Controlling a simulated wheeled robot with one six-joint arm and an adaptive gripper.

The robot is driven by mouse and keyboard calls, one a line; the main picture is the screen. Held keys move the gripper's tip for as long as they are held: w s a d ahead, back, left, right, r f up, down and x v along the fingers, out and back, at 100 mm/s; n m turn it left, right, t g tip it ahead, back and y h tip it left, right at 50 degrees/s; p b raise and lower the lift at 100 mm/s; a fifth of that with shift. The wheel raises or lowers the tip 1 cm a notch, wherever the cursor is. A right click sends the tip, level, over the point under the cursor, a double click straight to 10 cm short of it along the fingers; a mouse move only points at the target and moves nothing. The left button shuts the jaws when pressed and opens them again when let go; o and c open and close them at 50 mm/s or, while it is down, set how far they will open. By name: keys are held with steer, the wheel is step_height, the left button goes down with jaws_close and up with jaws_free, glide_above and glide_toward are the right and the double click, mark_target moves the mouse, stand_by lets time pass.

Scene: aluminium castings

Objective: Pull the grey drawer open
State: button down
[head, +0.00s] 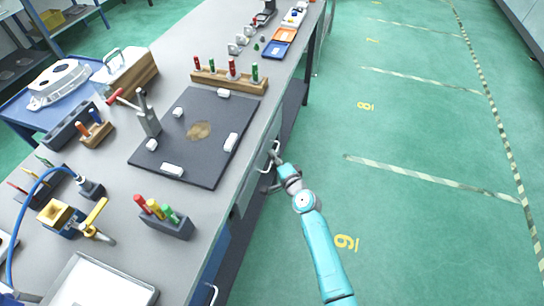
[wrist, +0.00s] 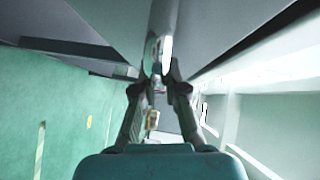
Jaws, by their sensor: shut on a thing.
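The grey drawer (head: 250,186) is in the side of the long workbench, under the edge of its top, in the head view. Its metal bar handle (head: 276,148) sticks out toward the aisle. My gripper (head: 271,170) is at the handle, beside the bench, with my blue arm reaching up from below. In the wrist view the handle (wrist: 158,50) runs away from the camera, and the two dark fingers of my gripper (wrist: 159,84) are closed on it. The drawer's inside does not show, and I cannot tell how far it stands out.
The bench top (head: 225,200) carries a dark mat (head: 190,150), a wooden rack (head: 228,82) with red and green tools, and a grey block (head: 166,220) with coloured pegs. The green floor (head: 410,210) right of the bench is clear. Another blue-edged table stands at the left.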

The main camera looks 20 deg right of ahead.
steer(key=s+d, duration=0.7)
steer(key=d, duration=0.3)
steer(key=s+d, duration=0.8)
steer(key=d, duration=0.2)
steer(key=shift+d, duration=0.35)
steer(key=c, duration=1.2)
jaws_free()
steer(key=shift+s, duration=0.1)
steer(key=s+d+r, duration=0.1)
steer(key=s, duration=1)
steer(key=shift+s+d+r, duration=0.3)
steer(key=shift+d, duration=0.1)
steer(key=shift+a, duration=0.1)
